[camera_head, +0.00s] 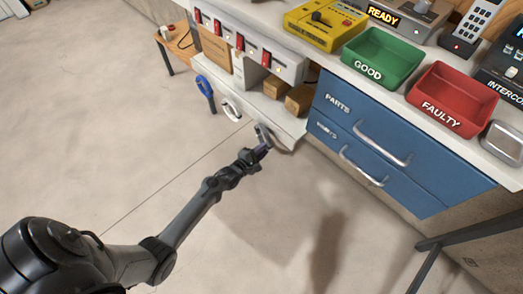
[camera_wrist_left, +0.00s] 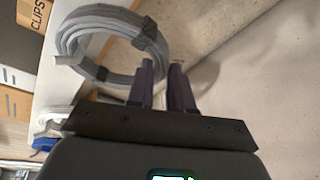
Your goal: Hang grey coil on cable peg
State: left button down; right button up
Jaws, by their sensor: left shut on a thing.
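The grey coil (camera_head: 264,134) is at the front edge of the white shelf unit, at its right end. In the left wrist view the grey coil (camera_wrist_left: 100,17) is a thick ring with dark bands, beside the shelf edge. My left gripper (camera_head: 262,151) is shut on the coil's near side; its dark purple fingers (camera_wrist_left: 163,66) meet the ring's lower right in the wrist view. A short light bar, maybe the cable peg (camera_wrist_left: 68,61), shows at the ring's left side. I cannot tell whether the ring is around it. My right gripper is out of view.
A blue coil (camera_head: 205,88) and a white coil (camera_head: 231,109) hang along the same shelf front, to the left. Cardboard boxes (camera_head: 299,99) stand on the shelf. Blue drawers (camera_head: 375,140) with handles adjoin at right. The floor in front is clear.

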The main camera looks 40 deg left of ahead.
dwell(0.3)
pick_arm(q)
jog(key=c, duration=0.9)
grip_release()
jog(key=shift+c, duration=0.2)
